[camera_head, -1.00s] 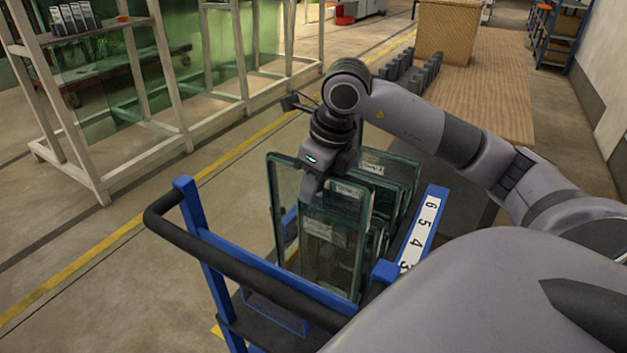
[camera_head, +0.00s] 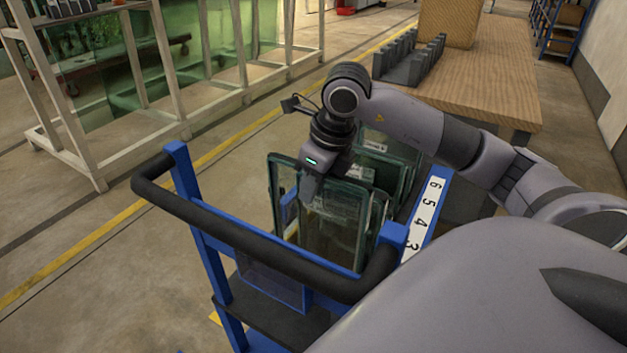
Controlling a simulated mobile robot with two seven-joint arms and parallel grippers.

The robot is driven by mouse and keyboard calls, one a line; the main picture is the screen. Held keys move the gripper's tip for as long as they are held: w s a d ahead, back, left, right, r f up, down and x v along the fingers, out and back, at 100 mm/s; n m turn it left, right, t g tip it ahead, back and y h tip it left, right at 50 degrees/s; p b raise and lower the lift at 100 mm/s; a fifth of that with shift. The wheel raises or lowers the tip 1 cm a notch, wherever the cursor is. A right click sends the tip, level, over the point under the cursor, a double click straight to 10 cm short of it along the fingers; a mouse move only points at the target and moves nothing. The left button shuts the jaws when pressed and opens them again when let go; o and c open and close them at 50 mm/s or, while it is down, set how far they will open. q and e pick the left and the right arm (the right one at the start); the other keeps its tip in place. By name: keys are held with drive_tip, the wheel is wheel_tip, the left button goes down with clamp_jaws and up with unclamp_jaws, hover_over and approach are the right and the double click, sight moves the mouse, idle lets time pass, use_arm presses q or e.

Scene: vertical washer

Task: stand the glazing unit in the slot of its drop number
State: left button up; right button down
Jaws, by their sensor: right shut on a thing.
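My right gripper (camera_head: 311,188) points down and is shut on the upper edge of a clear greenish glazing unit (camera_head: 330,230) with a pale label. The unit stands roughly upright within the blue cart (camera_head: 190,200), near its handle end. The cart handle hides its lower edge, so I cannot tell which slot it is in or whether it rests there. Other glazing units (camera_head: 386,152) stand behind it. A white number strip (camera_head: 428,205) on the cart's right side reads 6, 5, 4, 3; lower numbers are hidden. My left gripper is out of view.
The black cart handle (camera_head: 250,244) crosses in front of the units. A wooden table (camera_head: 490,90) with a dark slotted rack (camera_head: 408,62) stands behind. A pale frame rack with glass (camera_head: 165,80) stands at the back left. The floor left of the cart is clear.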

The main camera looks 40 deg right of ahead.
drive_tip(key=shift+f+b, duration=2.05)
drive_tip(key=shift+f, duration=0.45)
drive_tip(key=c, duration=0.8)
unclamp_jaws()
drive_tip(key=shift+c, duration=0.2)
drive_tip(key=shift+s+f, duration=0.1)
drive_tip(key=shift+f, duration=0.15)
wheel_tip(320, 180, up, 7)
drive_tip(key=p, duration=0.1)
hover_over(314, 207)
drive_tip(key=d, duration=0.1)
drive_tip(key=shift+s+d+r, duration=0.15)
drive_tip(key=shift+s, duration=0.3)
